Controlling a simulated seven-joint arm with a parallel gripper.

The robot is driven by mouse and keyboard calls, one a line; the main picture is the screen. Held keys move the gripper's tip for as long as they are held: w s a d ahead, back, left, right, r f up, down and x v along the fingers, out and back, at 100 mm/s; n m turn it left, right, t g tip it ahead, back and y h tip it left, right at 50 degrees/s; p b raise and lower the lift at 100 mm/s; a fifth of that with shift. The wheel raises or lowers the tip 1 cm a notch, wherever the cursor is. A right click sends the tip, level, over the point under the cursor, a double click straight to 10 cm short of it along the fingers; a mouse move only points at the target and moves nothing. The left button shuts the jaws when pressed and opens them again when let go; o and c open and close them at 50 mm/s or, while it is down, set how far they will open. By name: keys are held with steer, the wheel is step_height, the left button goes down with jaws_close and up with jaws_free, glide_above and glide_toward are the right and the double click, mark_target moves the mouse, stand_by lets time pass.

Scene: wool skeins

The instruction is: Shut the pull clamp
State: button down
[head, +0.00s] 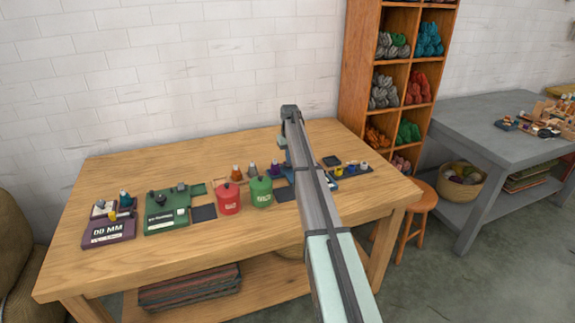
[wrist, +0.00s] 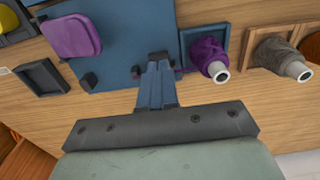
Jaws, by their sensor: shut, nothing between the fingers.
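In the wrist view a blue board (wrist: 120,22) lies on the wooden table, with a rounded purple piece (wrist: 70,37) and small dark posts (wrist: 88,80) on it. I cannot tell which fitting is the pull clamp. My gripper (wrist: 158,62) is shut and empty, its narrow blue fingers pointing at the board's near edge; whether they touch it is unclear. In the head view the blue board (head: 335,173) is mostly hidden behind my arm.
A purple cone (wrist: 208,52) and a grey cone (wrist: 280,52) stand right of the fingers. A dark tray (wrist: 40,79) lies left.

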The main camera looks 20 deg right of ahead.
mark_target(289, 166)
steer(key=shift+f, duration=0.85)
stand_by(0.6)
steer(key=shift+r, duration=3.55)
